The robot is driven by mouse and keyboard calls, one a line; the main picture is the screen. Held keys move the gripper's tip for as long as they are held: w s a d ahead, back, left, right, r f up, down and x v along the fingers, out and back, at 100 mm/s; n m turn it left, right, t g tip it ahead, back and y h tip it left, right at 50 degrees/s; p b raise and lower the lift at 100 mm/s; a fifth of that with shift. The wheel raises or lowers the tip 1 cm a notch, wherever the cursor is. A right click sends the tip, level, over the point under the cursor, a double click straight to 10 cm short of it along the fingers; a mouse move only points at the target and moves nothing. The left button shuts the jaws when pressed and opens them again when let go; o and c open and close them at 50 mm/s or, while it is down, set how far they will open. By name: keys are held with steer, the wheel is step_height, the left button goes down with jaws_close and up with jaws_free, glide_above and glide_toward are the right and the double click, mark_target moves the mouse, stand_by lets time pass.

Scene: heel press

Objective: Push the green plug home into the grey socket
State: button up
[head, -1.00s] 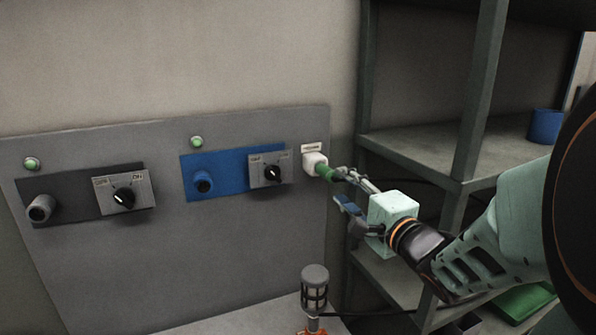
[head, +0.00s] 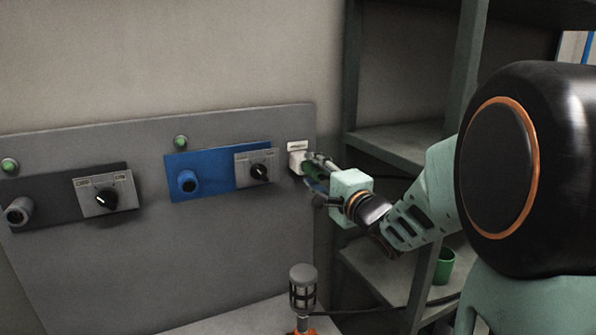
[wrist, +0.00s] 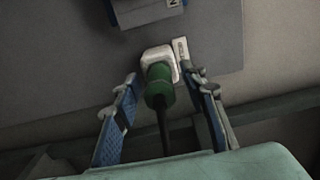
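The green plug (wrist: 160,86) sits in a white socket (wrist: 156,55) near the panel's right edge, with a dark cable trailing from it toward my gripper. The white socket also shows in the head view (head: 297,158); the plug there is mostly hidden by my fingers. How deep the plug sits, I cannot tell. A grey round socket (head: 18,211) is on the dark plate at the far left, with nothing in it. My gripper (wrist: 163,88) is open, with one blue-padded finger on each side of the plug and cable, and gaps on both sides.
A blue plate (head: 214,173) carries a blue socket (head: 187,182) and a knob (head: 259,172). A caged grey device (head: 303,289) stands below my gripper. The dark shelf (head: 398,146) is at the right, with a green cup (head: 444,266). The panel's front is clear to the left.

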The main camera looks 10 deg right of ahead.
mark_target(320, 177)
steer(key=shift+w+a, duration=0.15)
steer(key=shift+w, duration=0.25)
steer(key=shift+p, duration=0.45)
stand_by(0.9)
jaws_close()
steer(key=shift+s, duration=0.1)
stand_by(0.3)
steer(key=shift+p+v, duration=0.8)
steer(key=shift+v, duration=2.15)
steer(key=shift+s, duration=0.1)
